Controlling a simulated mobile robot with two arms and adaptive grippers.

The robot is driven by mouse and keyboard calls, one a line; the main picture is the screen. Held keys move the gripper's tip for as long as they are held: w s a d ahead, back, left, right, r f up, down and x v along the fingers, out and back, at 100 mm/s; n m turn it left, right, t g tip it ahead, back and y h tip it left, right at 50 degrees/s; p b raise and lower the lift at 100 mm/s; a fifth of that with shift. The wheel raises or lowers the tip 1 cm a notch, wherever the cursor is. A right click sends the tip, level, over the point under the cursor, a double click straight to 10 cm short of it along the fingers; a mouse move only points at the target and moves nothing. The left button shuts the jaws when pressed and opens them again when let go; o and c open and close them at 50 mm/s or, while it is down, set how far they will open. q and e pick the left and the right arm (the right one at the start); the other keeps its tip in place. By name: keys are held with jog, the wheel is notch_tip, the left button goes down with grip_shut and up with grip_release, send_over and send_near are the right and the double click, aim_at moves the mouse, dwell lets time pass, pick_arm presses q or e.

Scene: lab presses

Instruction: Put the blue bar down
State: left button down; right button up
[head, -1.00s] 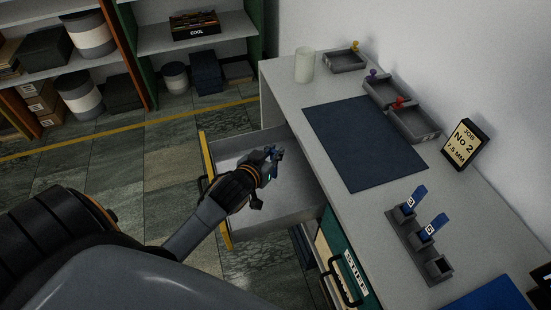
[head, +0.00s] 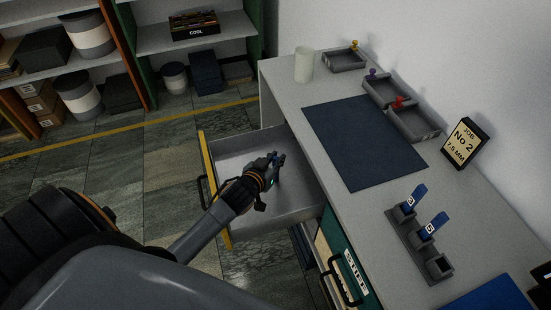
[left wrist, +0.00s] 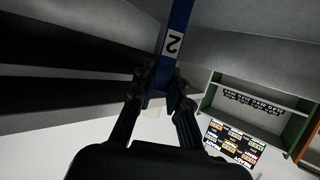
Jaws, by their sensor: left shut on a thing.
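The blue bar (left wrist: 180,18) carries a white label with the number 2. It is between the fingers of my left gripper (left wrist: 160,88), which is shut on it. In the head view my left gripper (head: 275,163) is over the inside of the open drawer (head: 232,151); the bar is mostly hidden there by the hand. I cannot tell whether the bar touches the drawer floor. My right gripper is not in view.
Two other blue bars (head: 416,195) stand in a grey holder (head: 408,237) with an empty socket at its near end. A dark mat (head: 365,145), grey trays (head: 410,122), a white cup (head: 304,64) and a "No 2" sign (head: 465,144) are on the counter.

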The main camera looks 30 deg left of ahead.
pick_arm(q)
jog(key=c, duration=1.3)
grip_release()
jog(key=shift+r, duration=0.2)
jog(key=v, duration=1.2)
jog(key=shift+f, duration=0.1)
